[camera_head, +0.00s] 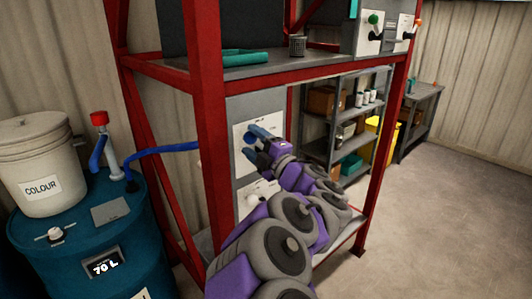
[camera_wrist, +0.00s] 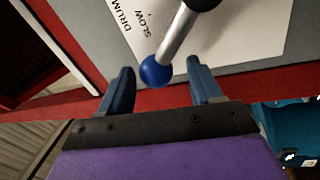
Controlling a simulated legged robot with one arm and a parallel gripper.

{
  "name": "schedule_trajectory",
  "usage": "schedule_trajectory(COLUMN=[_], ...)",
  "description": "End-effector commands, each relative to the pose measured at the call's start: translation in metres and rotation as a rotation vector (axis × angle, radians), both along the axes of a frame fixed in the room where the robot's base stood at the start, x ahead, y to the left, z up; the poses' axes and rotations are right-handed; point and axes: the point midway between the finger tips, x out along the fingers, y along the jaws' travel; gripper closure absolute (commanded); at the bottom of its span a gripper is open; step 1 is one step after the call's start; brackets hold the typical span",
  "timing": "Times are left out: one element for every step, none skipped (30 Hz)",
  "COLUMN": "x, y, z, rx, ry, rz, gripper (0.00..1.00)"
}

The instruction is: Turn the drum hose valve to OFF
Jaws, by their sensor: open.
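The drum hose valve has a silver lever with a blue ball knob (camera_wrist: 156,71) on its end, set against a white plate (camera_wrist: 235,35) that reads DRUM and SLOW. My gripper (camera_wrist: 159,68) is open, with one dark blue finger on each side of the knob. I cannot tell whether either finger touches it. In the head view, my gripper (camera_head: 250,143) reaches the valve plate (camera_head: 240,131) on the grey panel, and my fingers hide most of the lever. No OFF mark is readable. A blue hose (camera_head: 160,150) runs from the blue drum (camera_head: 150,245) toward the panel.
A red frame post (camera_head: 207,120) stands just left of the valve panel. A second white plate (camera_head: 256,197) with a dark knob sits below. A white COLOUR bucket (camera_head: 40,160) stands on the drum. Shelving (camera_head: 318,150) stands behind, and open floor (camera_head: 445,200) lies right.

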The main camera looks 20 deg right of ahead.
Motion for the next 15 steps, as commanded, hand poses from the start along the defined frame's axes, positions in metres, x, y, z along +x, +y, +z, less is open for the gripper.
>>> schedule_trajectory(x=[-0.003, -0.005, -0.008, -0.011, -0.015, -0.020, -0.025, -0.030, -0.037, -0.042, -0.046, -0.053, -0.058, -0.062, -0.069], y=[-0.001, -0.002, -0.004, -0.006, -0.007, -0.008, -0.009, -0.011, -0.015, -0.017, -0.018, -0.020, -0.022, -0.025, -0.026], z=[0.000, -0.001, -0.002, -0.002, -0.003, -0.003, -0.003, -0.005, -0.007, -0.007, -0.008, -0.009, -0.011, -0.012, -0.014], rx=[0.000, 0.000, 0.001, 0.000, 0.000, 0.000, 0.001, 0.001, 0.000, 0.001, 0.000, 0.000, 0.000, 0.000, -0.001], ry=[0.000, 0.002, 0.002, 0.002, 0.002, 0.001, 0.000, 0.000, 0.003, 0.002, 0.001, -0.001, 0.001, 0.002, 0.002], rz=[-0.002, -0.003, -0.003, -0.005, -0.006, -0.004, -0.003, -0.004, -0.007, -0.007, -0.004, -0.003, -0.006, -0.008, -0.006], gripper=[0.36, 0.36, 0.36, 0.36, 0.36, 0.36, 0.36, 0.36, 0.36, 0.36, 0.36, 0.36, 0.36, 0.36, 0.36])
